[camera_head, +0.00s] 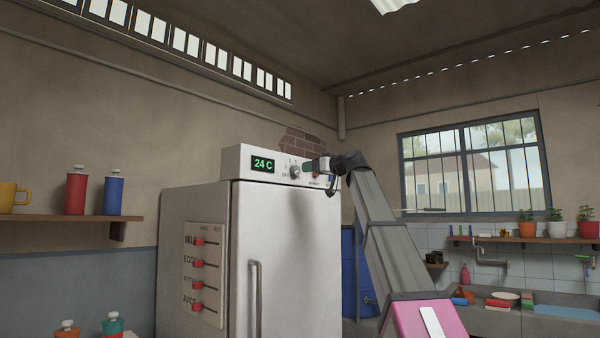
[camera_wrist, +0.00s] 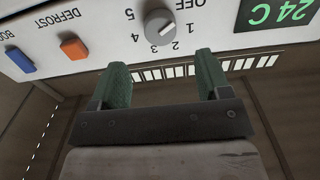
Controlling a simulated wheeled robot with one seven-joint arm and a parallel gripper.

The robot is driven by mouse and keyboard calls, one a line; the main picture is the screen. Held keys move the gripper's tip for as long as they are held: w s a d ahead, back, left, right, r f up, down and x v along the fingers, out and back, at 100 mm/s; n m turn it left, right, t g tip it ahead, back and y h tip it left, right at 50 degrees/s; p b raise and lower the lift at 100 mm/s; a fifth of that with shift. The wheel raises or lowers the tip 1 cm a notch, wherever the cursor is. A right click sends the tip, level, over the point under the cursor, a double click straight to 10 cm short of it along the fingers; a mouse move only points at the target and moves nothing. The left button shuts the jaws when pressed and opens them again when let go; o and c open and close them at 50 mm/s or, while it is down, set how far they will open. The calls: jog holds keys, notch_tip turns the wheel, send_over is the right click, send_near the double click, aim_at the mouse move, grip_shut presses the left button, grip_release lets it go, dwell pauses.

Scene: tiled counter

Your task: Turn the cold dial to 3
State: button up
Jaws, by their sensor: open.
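The cold dial (camera_wrist: 160,27) is a round grey knob on the fridge's white top panel. In the head view the dial (camera_head: 295,171) sits right of the green 24 C display (camera_head: 264,164). My gripper (camera_wrist: 162,72) is open and empty, its two green fingers apart. The dial lies just beyond the fingertips, roughly centred between them, and does not look gripped. In the head view my gripper (camera_head: 312,167) is right of the dial.
An orange DEFROST button (camera_wrist: 74,48) and a blue button (camera_wrist: 19,60) are on the same panel beside the dial. The white fridge (camera_head: 205,225) stands below, with a vertical door handle (camera_head: 255,298) and a shopping-list board (camera_head: 207,275). A blue barrel (camera_head: 352,275) stands to its right.

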aim_at(298, 170)
jog(key=x, duration=0.7)
jog(key=c, duration=0.9)
